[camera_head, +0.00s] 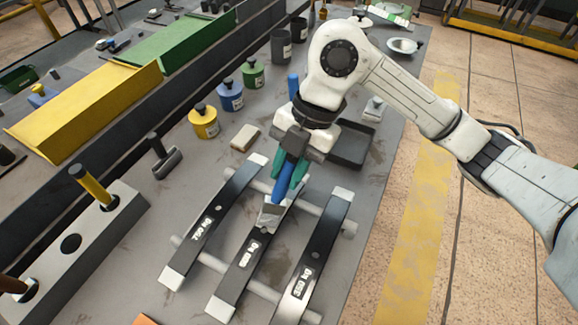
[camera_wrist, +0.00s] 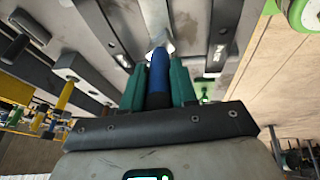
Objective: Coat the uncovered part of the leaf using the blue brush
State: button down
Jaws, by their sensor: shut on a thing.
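My gripper (camera_head: 289,170) is shut on the blue brush (camera_head: 284,184), its green fingers on either side of the handle. The brush points down, and its pale bristle head (camera_head: 270,214) is at the middle leaf (camera_head: 247,258); I cannot tell if it touches. The brush also shows in the wrist view (camera_wrist: 158,70) between the fingers (camera_wrist: 158,85). The middle leaf is dark with a pale near end; its far part is partly hidden by the gripper and brush. A left leaf (camera_head: 228,200) and right leaf (camera_head: 322,245) lie beside it, dark with pale ends.
Two grey rods (camera_head: 208,261) bear the leaves. Yellow (camera_head: 204,123), blue (camera_head: 230,97) and green (camera_head: 253,75) cans stand behind left. A dark tray (camera_head: 352,145) lies behind right. A pale holder block (camera_head: 75,250) stands left. The table's right edge is near the right leaf.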

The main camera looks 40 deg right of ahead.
jog(key=shift+w+d+b, duration=1.05)
jog(key=shift+d+b, duration=0.65)
jog(key=shift+d, duration=1.6)
jog(key=shift+s+a+f, duration=0.1)
jog(key=shift+s+a, duration=0.25)
jog(key=shift+a, duration=0.75)
jog(key=shift+s+a, duration=0.4)
jog(key=shift+a, duration=0.7)
jog(key=shift+s+a+f, duration=0.1)
jog(key=shift+s+a, duration=0.25)
jog(key=shift+a, duration=0.75)
jog(key=shift+r, duration=0.1)
jog(key=shift+w+d+r+p, duration=0.1)
jog(key=shift+r+p, duration=0.65)
jog(key=shift+r, duration=0.75)
jog(key=shift+d+r+p, duration=0.1)
jog(key=shift+r+p, duration=0.65)
jog(key=shift+r, duration=0.75)
